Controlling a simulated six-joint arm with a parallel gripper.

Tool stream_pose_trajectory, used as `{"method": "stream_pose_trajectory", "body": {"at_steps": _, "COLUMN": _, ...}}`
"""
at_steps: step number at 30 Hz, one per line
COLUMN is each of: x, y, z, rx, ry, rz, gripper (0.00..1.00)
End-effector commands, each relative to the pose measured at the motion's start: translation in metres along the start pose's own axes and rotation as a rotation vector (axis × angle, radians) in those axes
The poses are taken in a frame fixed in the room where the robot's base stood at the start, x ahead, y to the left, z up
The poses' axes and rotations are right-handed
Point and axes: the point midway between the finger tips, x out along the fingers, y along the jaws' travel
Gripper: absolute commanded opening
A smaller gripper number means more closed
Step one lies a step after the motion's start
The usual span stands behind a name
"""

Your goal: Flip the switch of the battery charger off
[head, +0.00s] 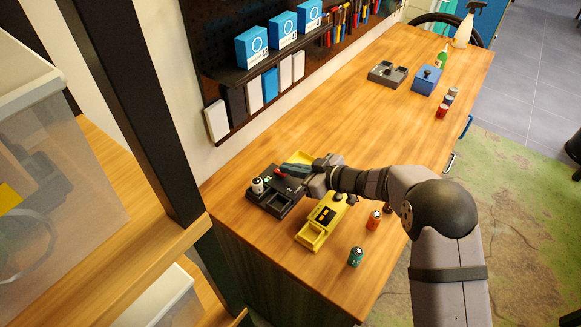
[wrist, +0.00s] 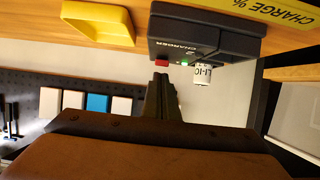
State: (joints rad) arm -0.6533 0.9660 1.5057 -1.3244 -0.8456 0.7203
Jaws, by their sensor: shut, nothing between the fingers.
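The battery charger (head: 264,203) is a black box near the left end of the wooden bench; it also shows upside down at the top of the wrist view (wrist: 205,38). In the wrist view a red switch (wrist: 162,61) sits at its edge, beside a lit green light (wrist: 185,63). A white battery (head: 258,186) stands in the charger, its label partly visible in the wrist view (wrist: 202,75). My gripper (head: 288,170) is shut and empty at the charger's back right side. In the wrist view its fingertips (wrist: 160,78) appear just below the red switch; I cannot tell whether they touch it.
A yellow tray (wrist: 97,24) lies beside the charger, partly behind my gripper. A yellow charge meter (head: 314,236) stands right of the charger. An orange battery (head: 374,220) and a teal battery (head: 355,257) stand near the front edge. The bench middle is clear; a blue box (head: 427,82) stands far back.

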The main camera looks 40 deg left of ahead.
Motion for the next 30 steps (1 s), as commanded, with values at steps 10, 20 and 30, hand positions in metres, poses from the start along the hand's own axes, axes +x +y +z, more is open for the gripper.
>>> {"method": "stream_pose_trajectory", "body": {"at_steps": 10, "x": 0.001, "y": 0.0, "z": 0.006, "rx": -0.001, "ry": 0.001, "rz": 0.0, "gripper": 0.0}}
{"method": "stream_pose_trajectory", "body": {"at_steps": 20, "x": 0.004, "y": 0.0, "z": 0.015, "rx": 0.001, "ry": 0.029, "rz": -0.001, "gripper": 0.0}}
{"method": "stream_pose_trajectory", "body": {"at_steps": 30, "x": 0.003, "y": -0.001, "z": 0.015, "rx": 0.001, "ry": 0.075, "rz": -0.003, "gripper": 0.0}}
